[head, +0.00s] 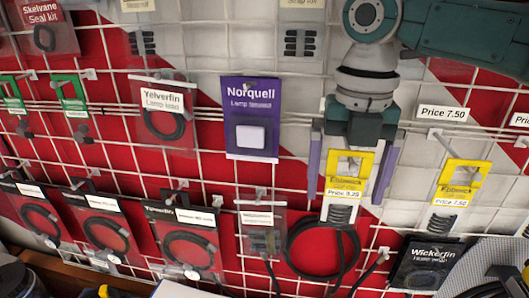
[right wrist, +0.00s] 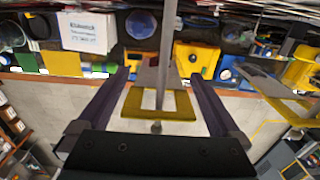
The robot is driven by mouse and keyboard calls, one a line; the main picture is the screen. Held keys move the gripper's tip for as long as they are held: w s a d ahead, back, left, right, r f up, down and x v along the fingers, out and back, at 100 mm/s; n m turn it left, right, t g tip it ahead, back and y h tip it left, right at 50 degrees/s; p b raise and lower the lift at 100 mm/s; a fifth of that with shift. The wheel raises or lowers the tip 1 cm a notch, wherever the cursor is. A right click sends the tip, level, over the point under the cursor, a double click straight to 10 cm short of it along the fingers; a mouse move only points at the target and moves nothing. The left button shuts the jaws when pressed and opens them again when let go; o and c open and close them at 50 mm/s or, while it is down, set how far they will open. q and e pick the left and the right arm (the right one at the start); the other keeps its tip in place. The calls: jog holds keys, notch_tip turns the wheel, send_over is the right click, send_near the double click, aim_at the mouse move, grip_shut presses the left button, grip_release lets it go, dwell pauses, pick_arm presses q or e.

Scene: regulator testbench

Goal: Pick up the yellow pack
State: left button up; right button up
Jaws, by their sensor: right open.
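A yellow pack (head: 345,185) with a clear lower part holding a dark coiled item hangs on the wire grid wall in the head view, with a price label across it. It also shows in the right wrist view (right wrist: 184,105), with a metal peg running across it. My right gripper (head: 345,199) is open, pointing down, with one finger on each side of this pack. Both fingers look apart from it. A second, similar yellow pack (head: 462,182) hangs further right, outside the fingers. My left gripper is not in view.
A purple pack (head: 251,118) hangs just left of my right gripper. A black cable loop (head: 322,251) hangs below the pack. Price tags (head: 442,113), pegs and several other packs crowd the grid. A dark pack (head: 430,262) hangs lower right.

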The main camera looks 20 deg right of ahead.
jog(key=shift+f, duration=1)
jog(key=c, duration=1.3)
